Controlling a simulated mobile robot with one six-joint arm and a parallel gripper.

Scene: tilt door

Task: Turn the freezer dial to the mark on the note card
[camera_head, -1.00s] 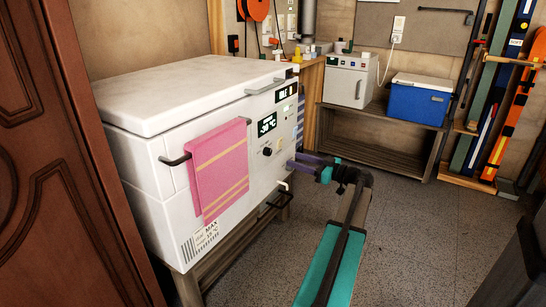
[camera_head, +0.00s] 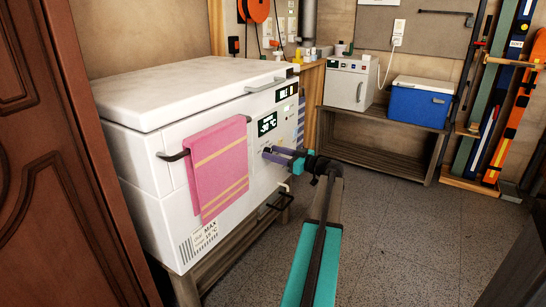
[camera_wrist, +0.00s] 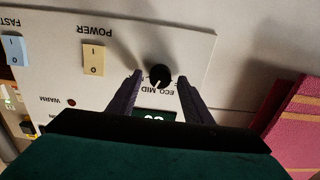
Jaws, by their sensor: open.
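The white chest freezer (camera_head: 150,150) stands at the left, with a lit display (camera_head: 267,124) on its front panel. The round black dial (camera_wrist: 160,76) shows in the wrist view, with ECO and MID lettering beside it. Its exact setting is too small to read. My gripper (camera_head: 268,155) is at the panel below the display and covers the dial in the head view. In the wrist view its two dark fingers are open, one on each side of the dial, with gaps visible.
A pink towel (camera_head: 218,170) hangs on a handle left of the dial. A POWER switch (camera_wrist: 94,59) and a red WARM lamp (camera_wrist: 71,102) are close to one finger. A dark lower handle (camera_head: 275,208) sticks out below my gripper. The floor at right is clear.

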